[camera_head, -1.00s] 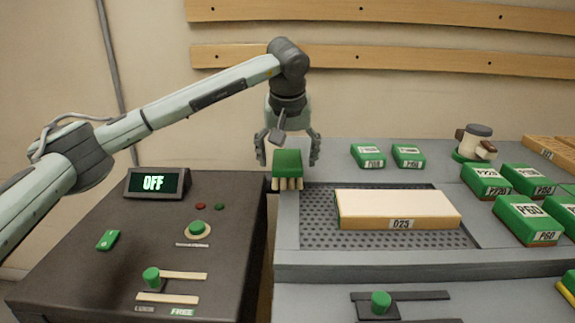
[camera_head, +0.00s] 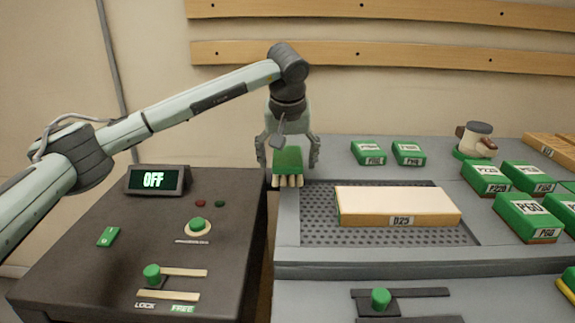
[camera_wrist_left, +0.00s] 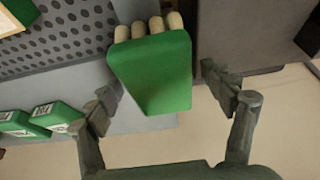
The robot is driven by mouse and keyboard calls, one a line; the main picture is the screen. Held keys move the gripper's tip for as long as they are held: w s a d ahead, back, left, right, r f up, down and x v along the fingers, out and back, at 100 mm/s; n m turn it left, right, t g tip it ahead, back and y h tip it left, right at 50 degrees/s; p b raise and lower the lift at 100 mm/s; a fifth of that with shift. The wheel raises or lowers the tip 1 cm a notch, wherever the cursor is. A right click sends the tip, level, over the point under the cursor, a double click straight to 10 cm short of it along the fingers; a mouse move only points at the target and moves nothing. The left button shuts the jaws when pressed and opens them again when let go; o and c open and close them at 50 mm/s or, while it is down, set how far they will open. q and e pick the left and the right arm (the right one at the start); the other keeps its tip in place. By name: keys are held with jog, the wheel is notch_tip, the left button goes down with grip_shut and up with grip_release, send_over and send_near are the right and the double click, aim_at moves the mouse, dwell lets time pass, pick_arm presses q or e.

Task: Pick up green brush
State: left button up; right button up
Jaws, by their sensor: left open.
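The green brush (camera_head: 288,160) has a green block top and several pale bristle tufts along its lower front. It stands at the left edge of the grey bench, beside the perforated plate. My left gripper (camera_head: 288,158) points down over it, with one finger on each side. In the left wrist view the brush (camera_wrist_left: 152,72) lies between the spread fingers of the left gripper (camera_wrist_left: 165,98), with gaps visible on both sides. The left gripper is open and holds nothing. My right gripper is not in view.
A pale board marked D25 (camera_head: 398,205) lies on the perforated plate (camera_head: 318,230). Several green sanding blocks (camera_head: 528,217) sit at the right. A dark console (camera_head: 90,270) with an OFF display (camera_head: 156,181) stands at the left, with a gap between it and the bench.

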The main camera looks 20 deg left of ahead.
pick_arm(q)
jog(key=shift+c, duration=0.6)
jog(key=c, duration=1.2)
